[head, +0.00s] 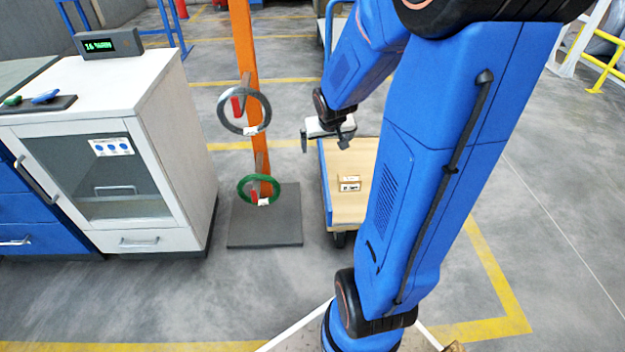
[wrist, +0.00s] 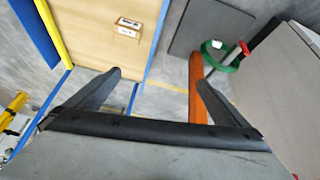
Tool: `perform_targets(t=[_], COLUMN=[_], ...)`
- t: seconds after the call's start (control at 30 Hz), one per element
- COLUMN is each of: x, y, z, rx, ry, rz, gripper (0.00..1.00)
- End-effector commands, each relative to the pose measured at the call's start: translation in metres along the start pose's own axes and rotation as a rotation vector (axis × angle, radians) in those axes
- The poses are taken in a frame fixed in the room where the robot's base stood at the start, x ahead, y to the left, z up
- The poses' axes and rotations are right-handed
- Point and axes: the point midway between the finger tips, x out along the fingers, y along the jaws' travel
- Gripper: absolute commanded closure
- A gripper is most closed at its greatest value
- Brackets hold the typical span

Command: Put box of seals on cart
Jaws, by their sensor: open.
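A small tan box with white labels (head: 349,183) sits on the wooden deck of the cart (head: 341,212). I take it to be the box of seals; its label is too small to read. The box also shows in the wrist view (wrist: 128,28), lying on the cart deck (wrist: 95,45). My gripper (head: 328,145) is above the cart's left edge, apart from the box. In the wrist view my gripper (wrist: 160,85) has its two fingers spread wide with nothing between them. Part of the cart is hidden behind my blue arm.
An orange post (head: 243,50) left of the cart holds a grey ring (head: 222,108) and a green ring (head: 243,199) above a dark base plate (head: 262,230). A white cabinet (head: 185,150) stands further left. Grey floor lies open at the right.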

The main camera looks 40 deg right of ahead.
Motion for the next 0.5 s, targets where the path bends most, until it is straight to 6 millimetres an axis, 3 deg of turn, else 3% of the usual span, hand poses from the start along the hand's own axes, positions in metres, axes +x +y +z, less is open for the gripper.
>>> perform_targets(t=[0.03,0.27,0.5], x=[-0.017,-0.083,-0.148], y=[-0.009,-0.042,-0.068], z=[0.003,0.028,0.068], rx=[-0.017,-0.085,-0.159], ry=[0.004,-0.009,-0.027], rz=[-0.007,-0.040,-0.090], gripper=[0.00,0.00,0.00])
